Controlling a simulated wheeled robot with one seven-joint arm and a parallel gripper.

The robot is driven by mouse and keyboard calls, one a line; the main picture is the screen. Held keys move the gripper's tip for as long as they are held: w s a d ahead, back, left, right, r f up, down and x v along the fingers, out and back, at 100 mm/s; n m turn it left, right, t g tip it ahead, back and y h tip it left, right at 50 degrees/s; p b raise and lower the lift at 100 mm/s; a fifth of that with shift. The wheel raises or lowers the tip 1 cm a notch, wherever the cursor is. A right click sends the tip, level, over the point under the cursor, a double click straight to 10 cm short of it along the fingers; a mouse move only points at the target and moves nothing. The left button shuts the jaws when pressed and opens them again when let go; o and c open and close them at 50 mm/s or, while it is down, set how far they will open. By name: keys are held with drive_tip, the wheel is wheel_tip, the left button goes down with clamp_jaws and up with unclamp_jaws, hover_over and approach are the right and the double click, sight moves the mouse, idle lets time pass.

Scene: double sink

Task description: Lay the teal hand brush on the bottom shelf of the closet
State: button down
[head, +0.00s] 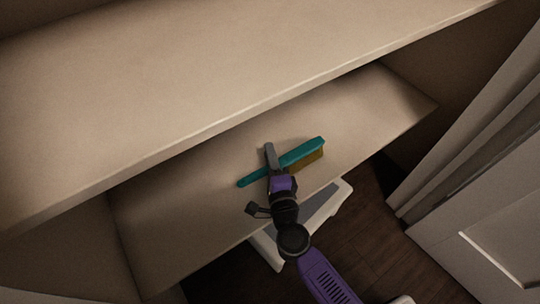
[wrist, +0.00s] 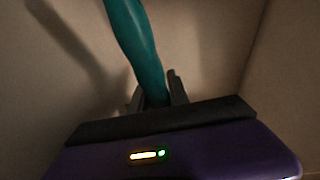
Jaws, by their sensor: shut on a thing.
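The teal hand brush (head: 302,152) has tan bristles along one side. It is in my gripper (head: 270,165), which is shut on it near the middle of its length. The brush and gripper are over the lower shelf (head: 185,215) of the closet, below a wider upper shelf. I cannot tell whether the brush touches the shelf board. In the wrist view the teal handle (wrist: 136,45) rises from between the fingers of my gripper (wrist: 157,98). The bristles are not visible in the wrist view.
The upper shelf (head: 200,85) overhangs the back of the lower one. A white object with a grey top (head: 312,215) stands on the dark wood floor (head: 350,235) below. A white panelled door (head: 485,240) and a pale folded panel (head: 460,130) are at right. The lower shelf looks bare around the brush.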

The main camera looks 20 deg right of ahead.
drive_tip(key=shift+s+f+b, duration=0.1)
drive_tip(key=shift+f+b, duration=0.3)
drive_tip(key=shift+f, duration=0.4)
drive_tip(key=c, duration=1.3)
unclamp_jaws()
drive_tip(key=shift+f, duration=0.2)
drive_tip(key=shift+o, duration=0.2)
drive_tip(key=shift+s, duration=0.1)
drive_tip(key=shift+r, duration=0.15)
drive_tip(key=shift+r+p, duration=0.3)
drive_tip(key=shift+s+r, duration=0.1)
drive_tip(key=shift+r, duration=0.2)
drive_tip(key=s, duration=0.3)
drive_tip(key=s+a+p, duration=0.1)
drive_tip(key=s, duration=0.3)
drive_tip(key=s+a+r+p, duration=0.1)
drive_tip(key=s, duration=0.3)
drive_tip(key=shift+s+a, duration=0.1)
